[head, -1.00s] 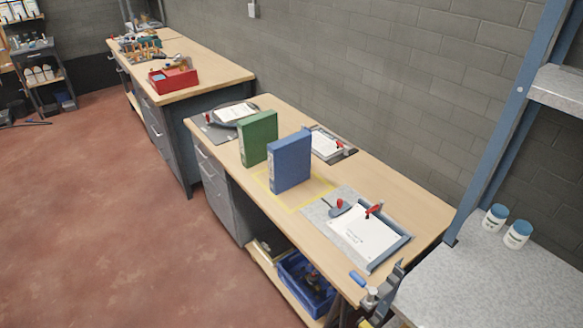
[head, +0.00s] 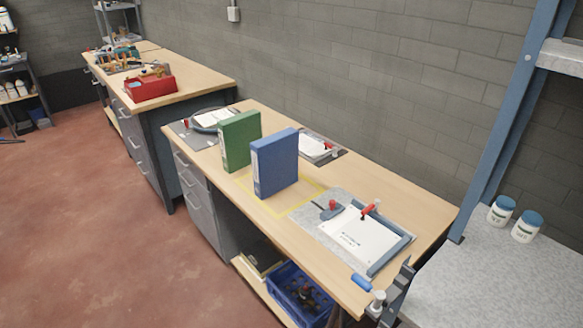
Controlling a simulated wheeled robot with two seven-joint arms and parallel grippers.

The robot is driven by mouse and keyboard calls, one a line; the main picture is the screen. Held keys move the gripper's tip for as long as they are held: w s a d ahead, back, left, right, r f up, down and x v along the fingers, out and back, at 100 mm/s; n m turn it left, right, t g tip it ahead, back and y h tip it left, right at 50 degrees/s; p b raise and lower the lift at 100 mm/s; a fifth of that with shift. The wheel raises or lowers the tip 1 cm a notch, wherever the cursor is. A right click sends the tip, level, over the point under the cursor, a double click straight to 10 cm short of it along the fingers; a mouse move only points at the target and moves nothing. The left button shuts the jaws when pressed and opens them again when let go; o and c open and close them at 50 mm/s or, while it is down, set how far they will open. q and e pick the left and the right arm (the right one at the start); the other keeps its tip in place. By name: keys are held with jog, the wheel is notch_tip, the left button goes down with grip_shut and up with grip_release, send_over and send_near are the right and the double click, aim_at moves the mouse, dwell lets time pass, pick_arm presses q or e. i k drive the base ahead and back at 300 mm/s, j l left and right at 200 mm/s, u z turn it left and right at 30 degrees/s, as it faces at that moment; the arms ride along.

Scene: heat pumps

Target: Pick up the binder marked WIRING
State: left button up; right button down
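A blue binder (head: 276,163) stands upright on the wooden workbench (head: 392,190), inside a yellow taped outline. A green binder (head: 240,140) stands upright just behind it to the left. Both have pale labels on their spines, too small to read, so I cannot tell which is marked WIRING. Neither of my grippers shows in the head view.
A grey shelf with two white jars (head: 501,212) stands right. A blue crate (head: 300,290) sits below. Red floor (head: 110,240) is open at left.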

aim_at(275, 157)
jog(key=i+j+z, duration=0.25)
jog(key=z, duration=0.25)
jog(key=i+j+z, duration=0.2)
jog(key=z, duration=0.3)
jog(key=j, duration=0.1)
